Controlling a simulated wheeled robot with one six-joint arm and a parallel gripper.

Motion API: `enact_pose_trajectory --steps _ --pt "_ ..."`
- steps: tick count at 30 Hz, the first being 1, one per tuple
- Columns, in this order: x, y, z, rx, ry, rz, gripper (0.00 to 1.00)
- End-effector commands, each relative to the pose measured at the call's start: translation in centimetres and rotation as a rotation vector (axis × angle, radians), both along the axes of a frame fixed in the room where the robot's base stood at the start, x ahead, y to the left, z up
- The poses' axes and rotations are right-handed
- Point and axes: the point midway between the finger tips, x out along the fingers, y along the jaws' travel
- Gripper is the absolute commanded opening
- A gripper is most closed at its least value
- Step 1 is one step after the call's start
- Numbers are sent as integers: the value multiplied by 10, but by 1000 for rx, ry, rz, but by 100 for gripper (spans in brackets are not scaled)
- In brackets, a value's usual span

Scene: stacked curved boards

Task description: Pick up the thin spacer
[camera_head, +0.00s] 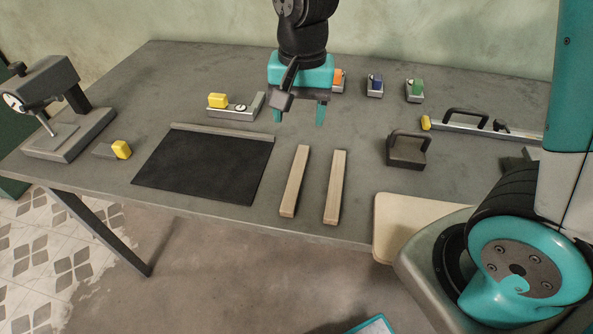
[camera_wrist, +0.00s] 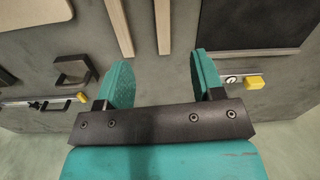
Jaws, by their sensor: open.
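I cannot tell for certain which piece is the thin spacer. Small grey pieces with coloured blocks stand at the back of the table: orange (camera_head: 338,80), partly hidden by my gripper, blue (camera_head: 375,85) and green (camera_head: 414,90). A flat grey piece with a yellow end (camera_head: 121,150) lies left of the black mat. A yellow block (camera_head: 218,101) sits on a metal gauge (camera_head: 234,108) behind the mat; both also show in the wrist view, block (camera_wrist: 254,83) and gauge (camera_wrist: 231,79). My gripper (camera_head: 299,113) is open and empty above the table, its fingers (camera_wrist: 160,66) apart.
Two wooden strips (camera_head: 295,181) (camera_head: 335,187) lie near the front edge, right of the black mat (camera_head: 203,165). A handled dark block (camera_head: 407,150) and a long metal bar (camera_head: 480,128) are at right. A dial-gauge stand (camera_head: 63,108) stands at far left.

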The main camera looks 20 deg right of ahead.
Motion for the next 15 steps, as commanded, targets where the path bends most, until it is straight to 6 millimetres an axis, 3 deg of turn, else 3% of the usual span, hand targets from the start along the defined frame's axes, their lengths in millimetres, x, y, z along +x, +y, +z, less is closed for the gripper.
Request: enact_pose_trajectory --steps 5,15 --pt "14 -6 -21 -39 10 -118 62" --pt "13 -4 -96 -39 12 -115 62"
